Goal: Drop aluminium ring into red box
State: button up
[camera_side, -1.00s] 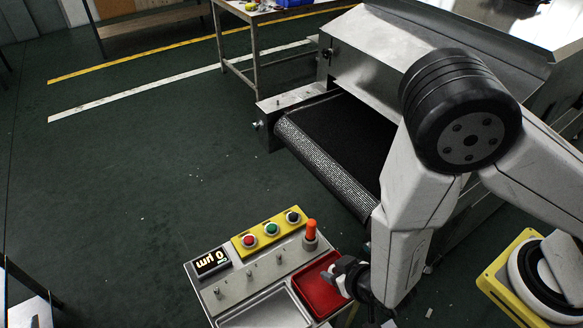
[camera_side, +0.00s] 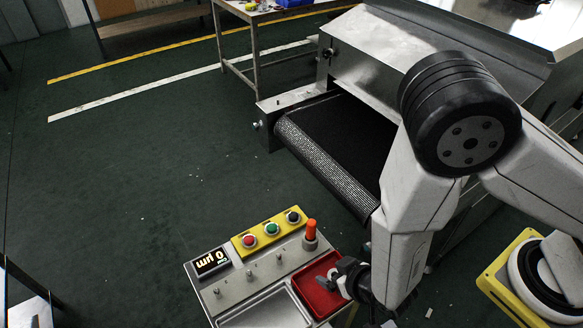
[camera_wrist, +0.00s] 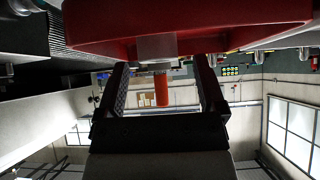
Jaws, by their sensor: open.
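The red box (camera_side: 309,272) is a shallow tray set in the right of the metal control panel. In the wrist view its red wall (camera_wrist: 90,35) fills the top. My gripper (camera_side: 328,283) is at the box's right part, with its tips over the box. In the wrist view the two dark fingers of my gripper (camera_wrist: 164,85) stand wide apart. A small pale grey piece (camera_wrist: 157,45) shows against the red wall, past the fingertips. It may be the aluminium ring, but I cannot tell. No clear ring shape shows in the side view.
An orange knob (camera_side: 311,230) stands upright just behind the box. Push buttons sit on a yellow strip (camera_side: 250,240), beside a small display (camera_side: 211,262). A metal tray (camera_side: 262,310) lies left of the box. The dryer's dark belt (camera_side: 345,140) is behind.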

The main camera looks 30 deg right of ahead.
jog(key=shift+v, duration=1.5)
jog(key=shift+w+r, duration=0.1)
jog(key=shift+r, duration=3.3)
jog(key=w+d+r+g+y, duration=0.2)
jog(key=w+d+r+g, duration=0.25)
jog(key=d, duration=0.35)
jog(key=s+d+r+g+h, duration=0.1)
jog(key=d+r, duration=0.4)
jog(key=d, duration=0.6)
jog(key=shift+d+g+h, duration=0.25)
jog(key=shift+g+h, duration=0.2)
jog(key=shift+h, duration=0.05)
